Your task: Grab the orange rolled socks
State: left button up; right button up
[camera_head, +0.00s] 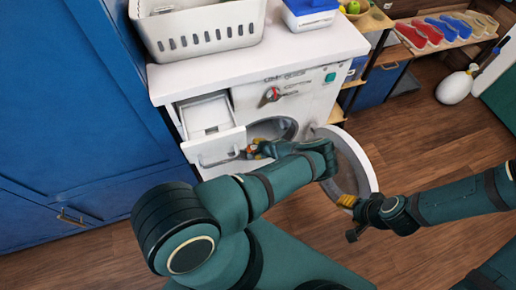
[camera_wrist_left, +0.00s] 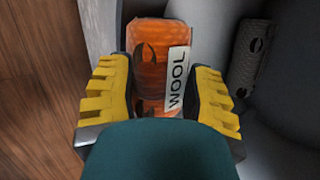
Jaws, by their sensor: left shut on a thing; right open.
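The orange rolled socks (camera_wrist_left: 150,60), banded with a white label reading WOOL, sit between the yellow-padded fingers of my left gripper (camera_wrist_left: 158,92) in the left wrist view. That gripper is shut on them. In the head view my left gripper (camera_head: 254,149) is at the mouth of the white washing machine (camera_head: 297,98), and my own arm hides part of the opening. My right gripper (camera_head: 347,201), with yellow fingertips, is open beside the lower edge of the round washer door (camera_head: 357,170); I cannot tell whether it touches it.
The washer door stands open to the right. The detergent drawer (camera_head: 208,120) is pulled out above the opening. A grey ribbed item (camera_wrist_left: 250,54) lies to the right of the socks. A white basket (camera_head: 200,33) and a blue-lidded box (camera_head: 310,13) stand on top.

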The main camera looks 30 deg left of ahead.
pick_arm(q)
jog(key=shift+s+d+f, duration=0.15)
jog(key=shift+s+d, duration=0.05)
jog(key=shift+s, duration=0.05)
jog(key=o, duration=1.2)
jog(key=shift+w, duration=0.1)
jog(key=shift+c, duration=0.2)
jog(key=shift+d+r, duration=0.25)
jog(key=shift+r, duration=0.25)
jog(key=v, duration=1.1)
